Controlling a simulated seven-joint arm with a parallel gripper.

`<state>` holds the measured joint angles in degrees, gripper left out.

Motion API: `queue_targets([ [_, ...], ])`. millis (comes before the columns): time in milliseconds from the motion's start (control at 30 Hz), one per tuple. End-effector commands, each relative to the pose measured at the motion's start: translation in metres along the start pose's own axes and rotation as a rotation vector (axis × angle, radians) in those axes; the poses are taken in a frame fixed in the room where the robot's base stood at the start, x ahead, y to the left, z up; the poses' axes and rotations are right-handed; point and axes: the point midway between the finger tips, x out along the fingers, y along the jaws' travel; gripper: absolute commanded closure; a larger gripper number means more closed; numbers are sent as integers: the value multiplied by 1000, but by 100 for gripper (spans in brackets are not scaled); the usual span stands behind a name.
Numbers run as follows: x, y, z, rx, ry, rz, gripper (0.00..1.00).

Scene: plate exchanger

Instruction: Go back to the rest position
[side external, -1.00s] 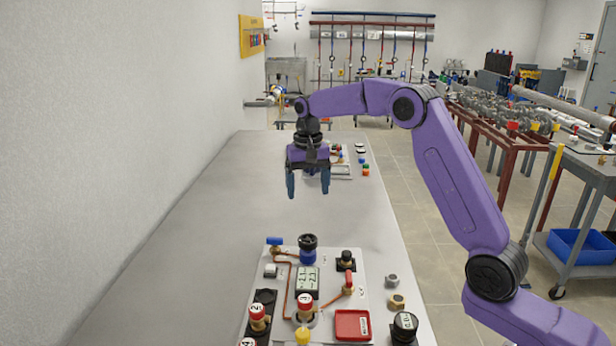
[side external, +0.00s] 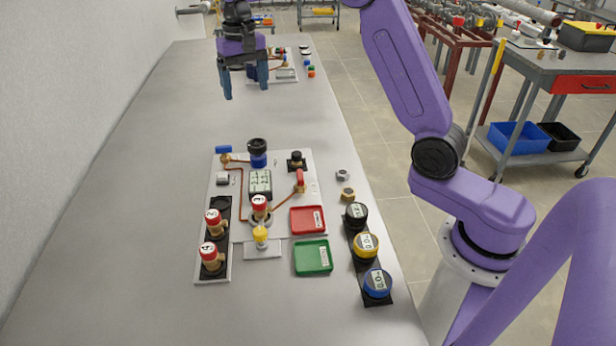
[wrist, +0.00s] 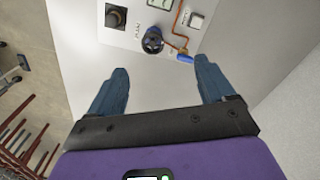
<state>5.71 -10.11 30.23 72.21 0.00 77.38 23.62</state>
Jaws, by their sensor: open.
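My gripper (side external: 245,80) is open and empty, its two blue fingers pointing down above the far half of the grey table (side external: 150,150). In the wrist view my gripper (wrist: 160,85) has its fingers wide apart with only bare table between them. The plate exchanger board (side external: 208,190) lies on the table nearer the camera, and my gripper is beyond and above it, apart from it. The board also shows at the top of the wrist view (wrist: 125,38), with a dark round handwheel (wrist: 153,40) and a blue-handled valve (wrist: 185,58).
A green tray (side external: 313,258) and several round dials (side external: 366,246) sit along the right. A second board (side external: 285,75) lies at the far end. The table's middle is clear.

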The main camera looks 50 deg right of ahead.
Motion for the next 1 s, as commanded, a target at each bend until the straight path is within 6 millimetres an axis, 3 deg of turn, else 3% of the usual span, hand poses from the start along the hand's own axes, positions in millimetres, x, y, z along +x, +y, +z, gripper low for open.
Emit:
queue_targets([
  [200, -4, -26, 61, -228, 4, -3, 18],
  [467, -2, -35, 142, -498, 8, -6, 18],
  [733, 7, -18, 227, -776, 12, -11, 18],
  [1000, 23, 23, 308, -1057, 16, -16, 18],
])
